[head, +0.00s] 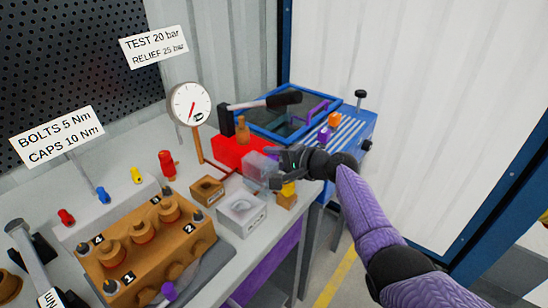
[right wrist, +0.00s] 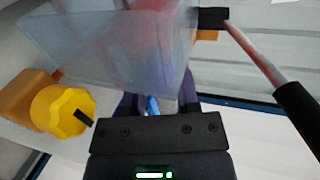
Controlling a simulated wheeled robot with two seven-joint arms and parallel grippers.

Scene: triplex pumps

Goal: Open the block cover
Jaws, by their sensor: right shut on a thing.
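The block cover (head: 257,165) is a clear box beside the red block (head: 232,150) in the head view. It also fills the upper middle of the right wrist view (right wrist: 110,40), where its see-through walls look tilted and reddish colour shows through. My right gripper (head: 284,167) comes in from the right, shut on the cover at its right side. The fingertips are partly hidden behind the cover in the wrist view. My left gripper is not in view.
A yellow knob (head: 288,189) sits close below my right gripper.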

